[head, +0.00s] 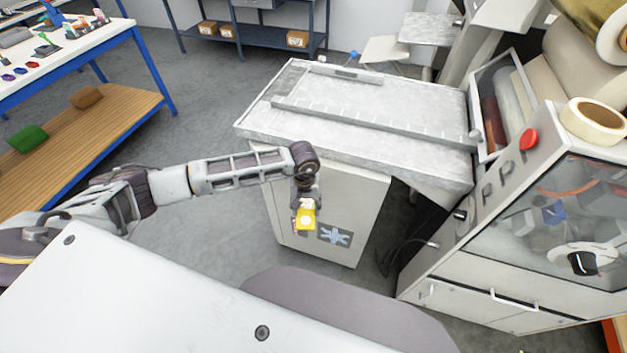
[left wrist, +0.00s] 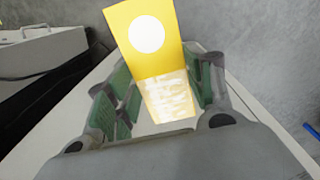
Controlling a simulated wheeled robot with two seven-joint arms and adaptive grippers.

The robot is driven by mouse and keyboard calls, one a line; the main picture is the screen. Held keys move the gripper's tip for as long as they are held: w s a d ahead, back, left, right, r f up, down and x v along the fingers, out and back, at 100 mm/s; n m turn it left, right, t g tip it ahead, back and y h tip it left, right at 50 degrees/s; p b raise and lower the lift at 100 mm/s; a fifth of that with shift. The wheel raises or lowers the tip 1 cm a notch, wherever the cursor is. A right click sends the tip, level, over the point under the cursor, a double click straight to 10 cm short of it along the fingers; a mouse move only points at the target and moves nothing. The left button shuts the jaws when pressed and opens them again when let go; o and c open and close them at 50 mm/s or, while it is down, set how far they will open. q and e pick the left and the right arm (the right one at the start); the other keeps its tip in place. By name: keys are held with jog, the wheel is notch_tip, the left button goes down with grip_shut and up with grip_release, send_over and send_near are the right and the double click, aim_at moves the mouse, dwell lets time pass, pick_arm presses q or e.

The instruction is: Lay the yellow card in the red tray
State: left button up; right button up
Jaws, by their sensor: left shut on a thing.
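My left gripper (head: 305,204) hangs in front of the grey-topped cabinet and is shut on the yellow card (head: 306,219). In the left wrist view the yellow card (left wrist: 146,32), with a white disc on it, stands out between the green-padded fingers of the left gripper (left wrist: 165,90). The lower part of the card looks bright and washed out there. I see no red tray in either view. My right gripper is not in view.
A grey worktop (head: 400,110) with a long rail stands ahead. A machine with a glass front (head: 560,215) and a red button (head: 529,139) is at right. A white table with blue legs (head: 105,42) holds small items at upper left. Open floor (head: 195,240) lies left of the cabinet.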

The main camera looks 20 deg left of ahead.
pick_arm(q)
notch_tip(320, 180, down, 6)
jog(key=s+a+m, duration=0.2)
jog(key=a+m, duration=0.1)
jog(key=shift+s+r+m, duration=0.2)
jog(key=shift+s+m, duration=0.1)
jog(key=shift+s, duration=0.05)
